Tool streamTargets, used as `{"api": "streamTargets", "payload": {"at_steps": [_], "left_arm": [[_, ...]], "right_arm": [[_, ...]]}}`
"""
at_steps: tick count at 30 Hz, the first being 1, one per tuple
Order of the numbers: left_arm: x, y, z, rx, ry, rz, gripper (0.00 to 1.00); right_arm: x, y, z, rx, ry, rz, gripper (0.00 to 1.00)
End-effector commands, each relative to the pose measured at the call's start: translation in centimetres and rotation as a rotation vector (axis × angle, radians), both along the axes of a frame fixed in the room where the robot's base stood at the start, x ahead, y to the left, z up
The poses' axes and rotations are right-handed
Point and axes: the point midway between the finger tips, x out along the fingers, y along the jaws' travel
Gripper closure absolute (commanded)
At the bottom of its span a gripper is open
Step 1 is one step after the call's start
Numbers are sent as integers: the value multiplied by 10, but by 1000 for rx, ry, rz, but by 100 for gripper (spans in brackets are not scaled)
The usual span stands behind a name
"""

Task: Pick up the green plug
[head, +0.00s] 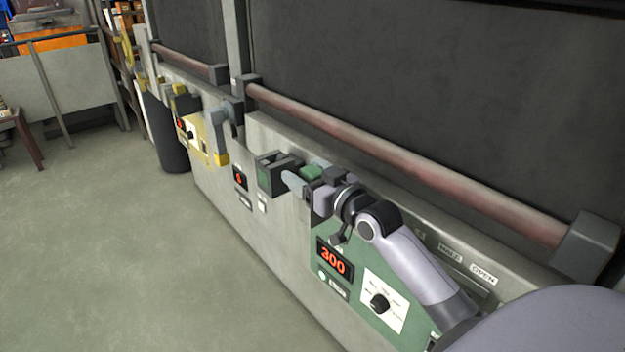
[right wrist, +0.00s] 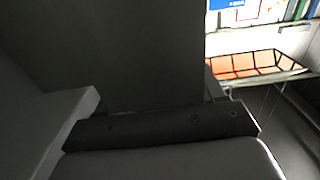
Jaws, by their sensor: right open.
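The green plug (head: 311,171) is a small block at the front of the oven panel, beside a dark green socket box (head: 276,173). It is partly hidden by my right gripper. My right gripper (head: 305,179) is open, with its fingers at the plug, one pale finger in front of it. I cannot tell whether the fingers touch it. In the right wrist view, dark and pale surfaces fill the near part, and I cannot make out the plug there. My left gripper is not in view.
Long reddish handle bars (head: 400,157) run along the oven front above the panel. A yellow panel (head: 203,137) is farther left. The floor (head: 120,250) at left is clear.

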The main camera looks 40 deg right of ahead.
Motion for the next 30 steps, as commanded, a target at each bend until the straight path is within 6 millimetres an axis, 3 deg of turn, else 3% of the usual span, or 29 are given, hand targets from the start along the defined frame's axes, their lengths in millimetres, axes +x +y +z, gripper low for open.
{"api": "streamTargets", "payload": {"at_steps": [2,3,8,20,30], "left_arm": [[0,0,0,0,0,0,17],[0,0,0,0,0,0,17],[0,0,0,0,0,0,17],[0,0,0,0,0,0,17],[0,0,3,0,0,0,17]], "right_arm": [[0,0,0,0,0,0,32],[0,0,0,0,0,0,38],[0,0,0,0,0,0,90],[0,0,6,-1,-3,0,90],[0,0,54,-1,-7,0,90]]}}
